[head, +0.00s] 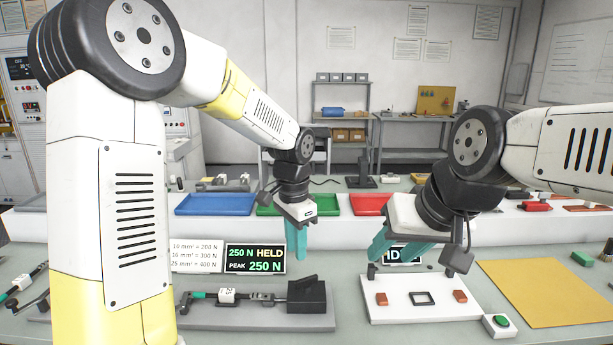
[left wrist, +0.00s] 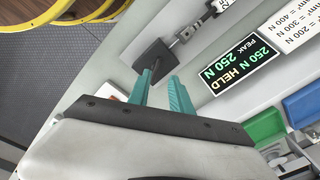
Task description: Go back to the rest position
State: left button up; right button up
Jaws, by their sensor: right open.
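My left gripper (head: 298,252) hangs with its teal fingers pointing down, above the back of the pull tester (head: 306,296). In the left wrist view its two fingers (left wrist: 159,78) stand apart with nothing between them; the tester's dark block (left wrist: 155,58) shows beyond. My right gripper (head: 388,252) is open, its teal fingers slanting down to the left over the back of the white fixture plate (head: 420,308). I see nothing held in it. Part of the plate's back and the sign behind are hidden by it.
The display (head: 255,259) reads 250 N HELD, peak 250 N. A blue tray (head: 215,205), a green tray (head: 265,209) and a red tray (head: 368,204) stand on the raised shelf behind. A green button box (head: 500,325) and a yellow mat (head: 550,290) lie at the right.

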pick_arm(q)
jog(key=s+a+r+n+t+h, duration=0.1)
jog(key=s+a+r+n+t, duration=0.1)
jog(key=s+a+r+n, duration=0.3)
jog(key=s+a+r+n+t+h, duration=0.1)
jog(key=s+a+r+n+t, duration=0.2)
jog(key=s, duration=0.9)
jog(key=a+r+n, duration=0.2)
jog(key=a+r, duration=0.1)
jog(key=shift+s+a+n, duration=0.3)
jog(key=shift+s+a, duration=0.05)
jog(key=shift+a, duration=0.05)
jog(key=shift+o, duration=0.2)
dwell(1.5)
jog(key=m+g+y, duration=0.2)
jog(key=m+g, duration=0.4)
jog(key=m, duration=0.6)
send_over(307, 278)
notch_tip(307, 278, down, 13)
jog(key=shift+a, duration=0.15)
jog(key=shift+f, duration=3.7)
